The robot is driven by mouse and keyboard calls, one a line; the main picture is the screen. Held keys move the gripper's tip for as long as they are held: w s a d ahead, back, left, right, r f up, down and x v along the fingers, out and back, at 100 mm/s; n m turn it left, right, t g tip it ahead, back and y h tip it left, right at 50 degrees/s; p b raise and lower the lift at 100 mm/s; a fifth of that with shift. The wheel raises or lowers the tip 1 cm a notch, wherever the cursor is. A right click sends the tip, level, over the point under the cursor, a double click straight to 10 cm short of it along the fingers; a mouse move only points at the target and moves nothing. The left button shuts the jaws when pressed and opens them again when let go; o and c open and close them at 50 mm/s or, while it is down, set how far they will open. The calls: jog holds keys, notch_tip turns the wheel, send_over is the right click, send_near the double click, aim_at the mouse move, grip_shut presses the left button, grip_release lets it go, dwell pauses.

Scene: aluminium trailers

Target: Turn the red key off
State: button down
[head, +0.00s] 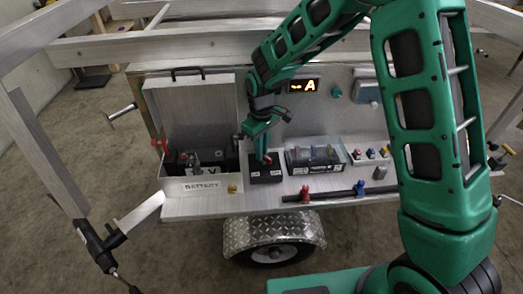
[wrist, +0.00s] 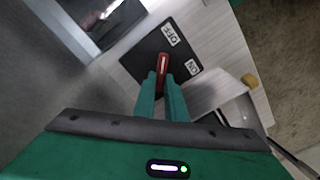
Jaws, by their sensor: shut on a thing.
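The red key (wrist: 163,65) stands on a black switch plate (wrist: 150,46) in the wrist view. The plate has a white OFF label (wrist: 172,35) and a white ON label (wrist: 193,67). The key's long side runs nearly up and down in the picture, its upper end left of and just below OFF. My gripper (wrist: 161,84) is shut on the key, one finger on each side. In the head view my gripper (head: 263,149) reaches down onto the black switch box (head: 265,177). Only a bit of the red key (head: 267,159) shows there. The fingers hide its lower part.
An open metal box labelled BATTERY (head: 201,185) stands left of the switch. A fuse case (head: 316,158) is close on its right. A black bar with red and blue clamps (head: 338,193) lies in front to the right. A lit display (head: 304,86) is behind.

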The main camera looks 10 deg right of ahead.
jog(key=shift+w, duration=0.1)
dwell(0.4)
jog(key=c, duration=1.8)
grip_release()
notch_tip(320, 180, up, 11)
jog(key=shift+f, duration=0.1)
jog(key=s+d+r+m, duration=0.2)
jog(key=s+d+r, duration=0.15)
jog(key=d, duration=0.45)
jog(key=s+d+r+m, duration=0.2)
jog(key=s+d+m, duration=0.15)
jog(key=d, duration=0.45)
jog(key=s+d+r+m, duration=0.2)
jog(key=s+d+r, duration=0.15)
jog(key=d, duration=0.45)
jog(key=s+d+m, duration=0.4)
jog(key=s+d, duration=0.1)
jog(key=s, duration=0.6)
jog(key=s+d+f+m, duration=0.1)
jog(key=s+d+m, duration=0.3)
jog(key=s, duration=0.8)
jog(key=shift+d+f, duration=0.25)
jog(key=shift+d, duration=0.4)
